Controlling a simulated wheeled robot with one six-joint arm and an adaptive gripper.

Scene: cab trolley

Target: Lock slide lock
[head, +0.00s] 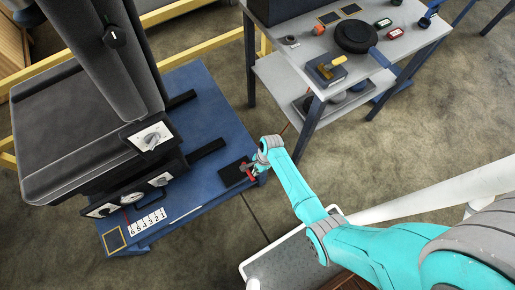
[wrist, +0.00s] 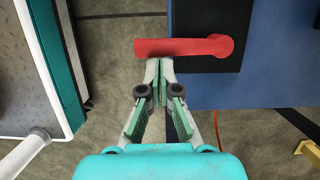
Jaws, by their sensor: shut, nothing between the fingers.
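The slide lock shows as a red handle (wrist: 185,47) on a black plate (wrist: 207,20) in the wrist view. The handle lies across the picture, its round end at right over the plate and its free end past the plate's left edge. In the head view the red handle (head: 250,175) and black plate (head: 233,174) sit at the right edge of the blue table. My gripper (wrist: 160,64) is shut and empty, its fingertips right at the lower side of the handle's left half; I cannot tell whether they touch. It also shows in the head view (head: 255,170), partly hiding the handle.
The blue table (head: 205,90) carries a large dark machine (head: 85,100) with dials and a number strip (head: 147,222). A grey bench (head: 400,42) with tools stands at the upper right. A yellow rail (head: 190,57) runs behind. Open floor lies between table and bench.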

